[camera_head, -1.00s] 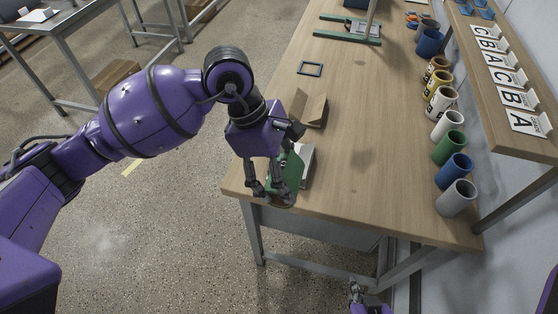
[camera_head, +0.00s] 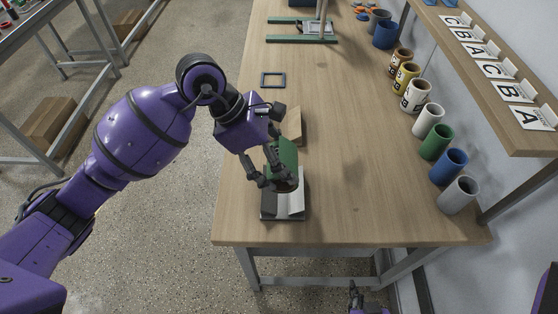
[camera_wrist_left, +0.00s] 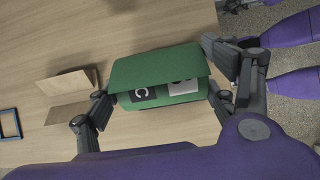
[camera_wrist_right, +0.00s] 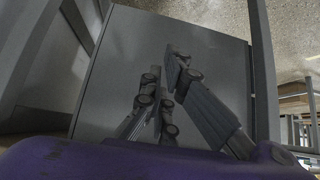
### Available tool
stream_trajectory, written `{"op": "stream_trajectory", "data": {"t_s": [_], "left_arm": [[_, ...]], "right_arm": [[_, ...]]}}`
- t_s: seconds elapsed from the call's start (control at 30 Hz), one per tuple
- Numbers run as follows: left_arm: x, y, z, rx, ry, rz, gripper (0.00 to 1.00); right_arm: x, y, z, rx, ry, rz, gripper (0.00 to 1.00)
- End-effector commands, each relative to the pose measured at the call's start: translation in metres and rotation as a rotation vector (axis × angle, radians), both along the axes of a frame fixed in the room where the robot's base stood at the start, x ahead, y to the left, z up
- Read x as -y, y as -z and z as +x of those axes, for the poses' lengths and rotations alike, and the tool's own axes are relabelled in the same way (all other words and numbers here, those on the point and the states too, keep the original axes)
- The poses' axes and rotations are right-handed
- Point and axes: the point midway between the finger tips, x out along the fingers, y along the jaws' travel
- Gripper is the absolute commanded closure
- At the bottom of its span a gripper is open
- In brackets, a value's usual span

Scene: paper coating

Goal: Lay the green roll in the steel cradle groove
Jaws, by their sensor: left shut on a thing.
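My left gripper (camera_head: 272,182) is shut on the green roll (camera_head: 284,153), whose brown end faces me in the head view. The roll also fills the middle of the left wrist view (camera_wrist_left: 155,65), with a letter C label and a pale patch between the two fingers. The steel cradle (camera_head: 296,205), grey and pale with a dark base, stands near the table's front left corner. The roll overlaps its far part in the head view; whether they touch is unclear, and the groove is partly hidden. My right gripper (camera_wrist_right: 162,65) hangs low before the table, apparently empty.
A brown folded piece (camera_head: 295,125) and a dark square frame (camera_head: 273,80) lie beyond on the table (camera_head: 345,150). Several coloured tubes, another green one (camera_head: 436,142) among them, line the right side. A shelf (camera_head: 480,75) with letter cards overhangs there. The table's middle is clear.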

Motion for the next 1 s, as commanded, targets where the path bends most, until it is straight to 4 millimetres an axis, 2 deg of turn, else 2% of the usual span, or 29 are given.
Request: {"op": "stream_trajectory", "data": {"t_s": [0.43, 0.77, 1.0], "left_arm": [[-0.001, 0.001, 0.0, 0.0, 0.001, -0.008, 0.57], [0.0, 0.033, -0.001, -0.006, 0.002, -0.009, 0.57], [0.0, 0.055, -0.001, -0.004, 0.003, -0.009, 0.57]], "right_arm": [[0.004, 0.002, -0.005, -0.008, -0.001, -0.007, 1.0], [0.001, 0.016, -0.008, -0.018, 0.006, -0.002, 1.0], [0.006, 0.021, -0.005, -0.008, 0.016, -0.01, 1.0]]}}
